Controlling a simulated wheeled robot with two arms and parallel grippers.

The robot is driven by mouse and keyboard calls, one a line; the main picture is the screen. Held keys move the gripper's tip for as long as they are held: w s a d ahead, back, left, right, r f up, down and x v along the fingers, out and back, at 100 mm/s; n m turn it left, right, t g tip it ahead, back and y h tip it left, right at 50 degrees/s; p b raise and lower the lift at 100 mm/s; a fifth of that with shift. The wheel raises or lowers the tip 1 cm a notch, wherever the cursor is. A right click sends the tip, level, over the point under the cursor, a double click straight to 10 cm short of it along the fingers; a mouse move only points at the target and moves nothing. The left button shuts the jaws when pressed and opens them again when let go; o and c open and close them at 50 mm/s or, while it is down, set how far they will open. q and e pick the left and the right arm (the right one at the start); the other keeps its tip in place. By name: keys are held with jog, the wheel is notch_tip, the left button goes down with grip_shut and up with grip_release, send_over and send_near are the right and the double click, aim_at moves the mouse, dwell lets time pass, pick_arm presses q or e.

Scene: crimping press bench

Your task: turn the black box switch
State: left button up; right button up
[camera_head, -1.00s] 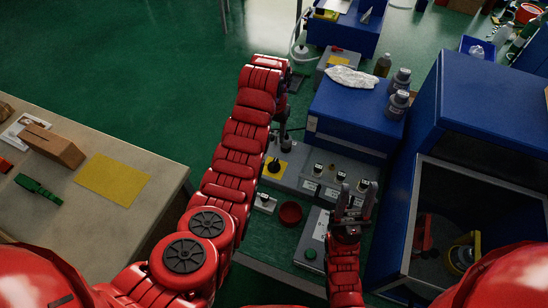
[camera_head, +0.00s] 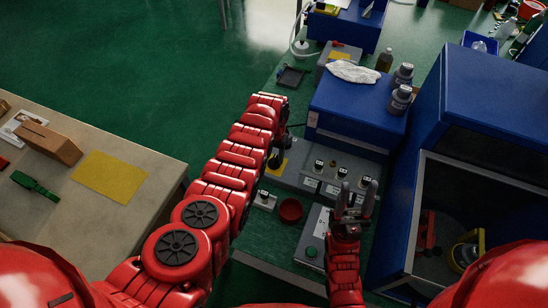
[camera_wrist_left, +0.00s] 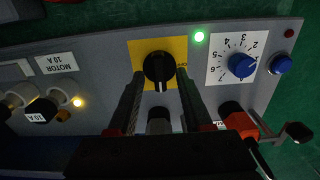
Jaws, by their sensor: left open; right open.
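The black rotary switch (camera_wrist_left: 158,68) sits on a yellow plate (camera_wrist_left: 180,48) on a grey panel in the left wrist view. Its white mark points to the bottom of that picture. My left gripper (camera_wrist_left: 159,88) is open, with one finger on each side of the switch's lower part. I cannot tell whether the fingers touch it. In the head view the yellow plate (camera_head: 284,167) shows beside my left wrist, which partly hides the switch. My right gripper (camera_head: 356,200) is open and empty above a grey box with a green button (camera_head: 311,252).
In the left wrist view a lit green lamp (camera_wrist_left: 199,37), a blue dial (camera_wrist_left: 242,65) and a red part (camera_wrist_left: 232,110) lie right of the switch.

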pick_arm(q)
jog(key=shift+f, duration=0.35)
grip_shut()
